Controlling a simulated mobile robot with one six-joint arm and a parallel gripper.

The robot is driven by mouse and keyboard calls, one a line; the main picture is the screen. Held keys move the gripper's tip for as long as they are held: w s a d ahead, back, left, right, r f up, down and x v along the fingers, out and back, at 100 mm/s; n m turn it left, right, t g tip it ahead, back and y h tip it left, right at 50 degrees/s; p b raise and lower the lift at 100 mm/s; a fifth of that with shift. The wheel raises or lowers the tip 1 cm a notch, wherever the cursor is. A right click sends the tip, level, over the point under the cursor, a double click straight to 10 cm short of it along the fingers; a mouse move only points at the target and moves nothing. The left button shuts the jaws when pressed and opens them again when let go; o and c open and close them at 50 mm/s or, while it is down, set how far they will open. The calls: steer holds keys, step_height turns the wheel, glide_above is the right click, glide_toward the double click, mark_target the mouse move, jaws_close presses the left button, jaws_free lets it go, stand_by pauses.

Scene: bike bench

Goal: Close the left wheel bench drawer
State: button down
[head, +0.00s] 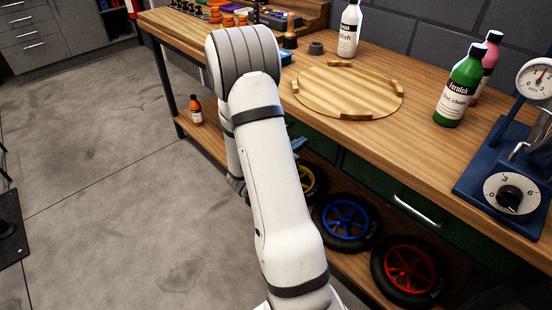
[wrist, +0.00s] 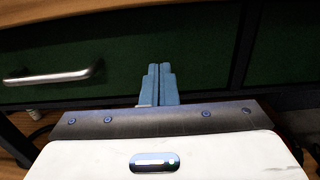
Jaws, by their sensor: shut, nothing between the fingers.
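The left drawer's dark green front (wrist: 120,60) fills most of the wrist view, below the bench top's edge. Its silver bar handle (wrist: 50,77) is at the left of that view. The front looks about flush with the frame post to its right; I see no clear gap. In the head view my arm hides most of this drawer. My gripper (wrist: 160,70) is shut and empty, its blue fingers pointing at the drawer front, right of the handle. I cannot tell whether the fingertips touch it. In the head view only a bit of blue finger (head: 299,145) shows beside my arm.
The right drawer has a silver handle (head: 418,208). Below are a blue wheel (head: 345,222) and a red wheel (head: 408,270) on the lower shelf. On the bench top stand a round wooden board (head: 340,88), a green bottle (head: 460,88) and a gauge stand (head: 505,190).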

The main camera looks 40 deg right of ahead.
steer(key=s+a, duration=0.1)
steer(key=a, duration=1)
steer(key=s+a+r+m+g+y+p, duration=0.3)
steer(key=s+r+m+g+y+p, duration=0.5)
steer(key=s+r+m, duration=0.4)
steer(key=s+a+r+m+t+y+p, duration=0.1)
steer(key=a+r+m+t+y+p, duration=0.6)
steer(key=a+r, duration=0.8)
steer(key=t+y+p, duration=0.1)
steer(key=y, duration=0.1)
steer(key=shift+s+a+y+p, duration=0.2)
steer(key=shift+a+y+p, duration=0.2)
